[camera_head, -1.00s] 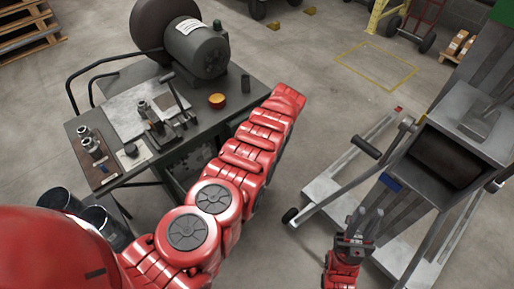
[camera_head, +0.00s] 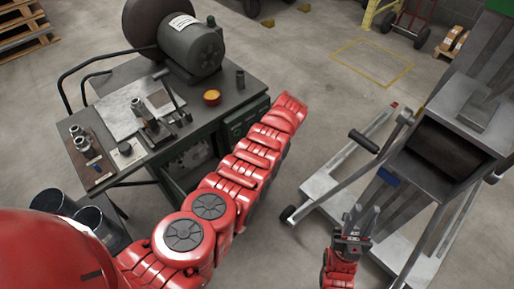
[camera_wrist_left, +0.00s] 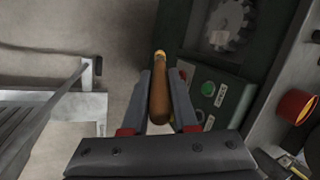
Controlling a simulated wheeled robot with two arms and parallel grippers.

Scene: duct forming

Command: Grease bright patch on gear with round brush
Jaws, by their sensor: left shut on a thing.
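In the left wrist view, my left gripper (camera_wrist_left: 161,78) is shut on the brown handle of the brush (camera_wrist_left: 160,103). The handle has a yellowish far end; I cannot make out bristles. The gear (camera_wrist_left: 230,24) is grey and toothed, set in an opening of the dark green cabinet, ahead and right of the brush and apart from it. In the head view, my left gripper is hidden beyond the end of my red left arm. My right gripper (camera_head: 362,219) is empty, its fingers apart, at the lower right.
Control buttons (camera_wrist_left: 208,88) sit beside the gear opening. A grey wheeled lift (camera_head: 450,150) stands right. Floor is clear between bench and lift.

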